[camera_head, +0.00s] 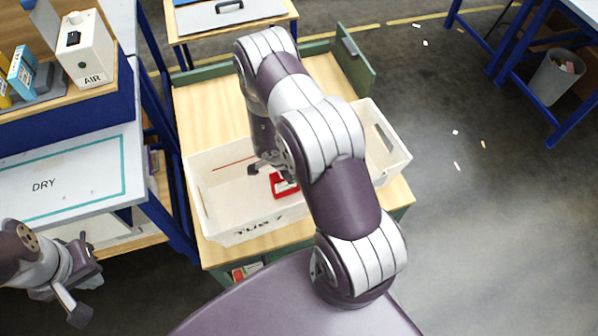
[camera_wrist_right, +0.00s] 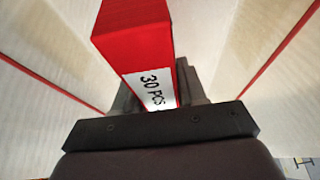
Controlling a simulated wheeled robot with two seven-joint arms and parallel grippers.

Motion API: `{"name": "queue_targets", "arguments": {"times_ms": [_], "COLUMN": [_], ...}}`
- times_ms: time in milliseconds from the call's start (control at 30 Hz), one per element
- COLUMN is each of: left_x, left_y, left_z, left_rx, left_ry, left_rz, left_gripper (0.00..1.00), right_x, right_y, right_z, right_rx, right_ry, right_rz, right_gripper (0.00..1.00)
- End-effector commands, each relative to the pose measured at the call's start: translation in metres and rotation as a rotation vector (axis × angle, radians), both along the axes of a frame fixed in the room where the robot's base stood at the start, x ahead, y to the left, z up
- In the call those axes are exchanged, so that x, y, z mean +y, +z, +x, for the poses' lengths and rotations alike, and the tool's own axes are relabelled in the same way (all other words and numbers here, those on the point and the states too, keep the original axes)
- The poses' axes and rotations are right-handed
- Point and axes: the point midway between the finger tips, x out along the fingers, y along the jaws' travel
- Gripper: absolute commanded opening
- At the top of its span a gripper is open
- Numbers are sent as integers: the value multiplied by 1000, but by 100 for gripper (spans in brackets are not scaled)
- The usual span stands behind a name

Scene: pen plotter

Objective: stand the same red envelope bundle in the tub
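The red envelope bundle (camera_head: 279,187) is inside the white tub marked TUB 7 (camera_head: 222,228), near its middle. In the right wrist view the bundle (camera_wrist_right: 137,45) has a white label reading 30 PCS. My right gripper (camera_head: 268,166) reaches down into the tub and is largely hidden by its own arm. In the right wrist view, the dark fingers of this gripper (camera_wrist_right: 157,95) lie close along both sides of the bundle, apparently shut on it. I cannot tell whether the bundle touches the tub floor. My left gripper (camera_head: 90,262) is empty, fingers apart, at the lower left, away from the tub.
The tub stands on a wooden table (camera_head: 205,110) with a green edge. A blue-legged bench with a DRY area (camera_head: 75,180) and an AIR box (camera_head: 88,50) are at the left. A grey bin (camera_head: 552,80) stands far right. The floor right of the table is mostly clear.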

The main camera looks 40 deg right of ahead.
Motion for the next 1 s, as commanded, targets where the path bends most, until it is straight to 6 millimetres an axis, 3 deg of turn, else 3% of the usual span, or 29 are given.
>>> {"name": "queue_targets", "arguments": {"times_ms": [67, 400, 800, 1000], "left_x": [0, 0, 0, 0], "left_y": [0, 2, 19, 22], "left_z": [0, 0, 0, 0], "left_rx": [0, 0, 0, 0], "left_ry": [0, 0, 0, 0], "left_rz": [0, 0, 0, 0], "left_gripper": [0, 0, 0, 0], "right_x": [0, 1, 37, 45], "right_y": [0, 7, 97, 120], "right_z": [0, 1, 10, 18], "right_rx": [0, -1, -3, -27], "right_ry": [0, 0, 1, 48], "right_rz": [0, 0, 0, 5], "right_gripper": [64, 64, 64, 64]}}
